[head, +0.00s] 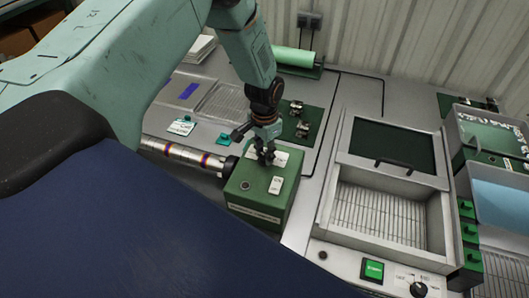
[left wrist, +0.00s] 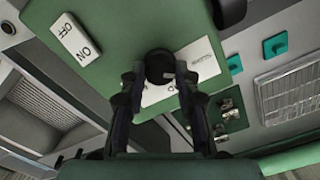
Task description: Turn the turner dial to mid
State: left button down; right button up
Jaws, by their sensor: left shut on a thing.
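The turner is a green box (head: 258,212) with a striped roller (head: 180,155) coming out of its left side. My left gripper (head: 266,156) points down onto the top of the box. In the left wrist view the gripper (left wrist: 160,82) is shut on the round black dial (left wrist: 160,64), with a finger on each side. The dial sits on a white label plate (left wrist: 197,58). The fingers and the dial hide part of the plate, and I cannot read the dial's setting. My right gripper is not in view.
A white ON/OFF rocker switch (head: 276,185) stands close to the dial on the box; it also shows in the left wrist view (left wrist: 75,38). A machine with an open lid (head: 392,148) and a slatted tray (head: 378,215) is to the right. A green-and-white tag (head: 181,126) lies behind the roller.

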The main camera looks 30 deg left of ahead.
aim_at(264, 156)
pick_arm(q)
jog(key=m+b, duration=0.2)
jog(key=m, duration=0.3)
jog(key=shift+f, duration=0.1)
jog(key=m+b, duration=0.1)
jog(key=m, duration=0.4)
jog(key=shift+s, duration=0.1)
jog(key=shift+b, duration=0.3)
jog(key=c, duration=1)
grip_release()
notch_tip(264, 156, up, 12)
jog(key=shift+r, duration=0.1)
dwell(0.4)
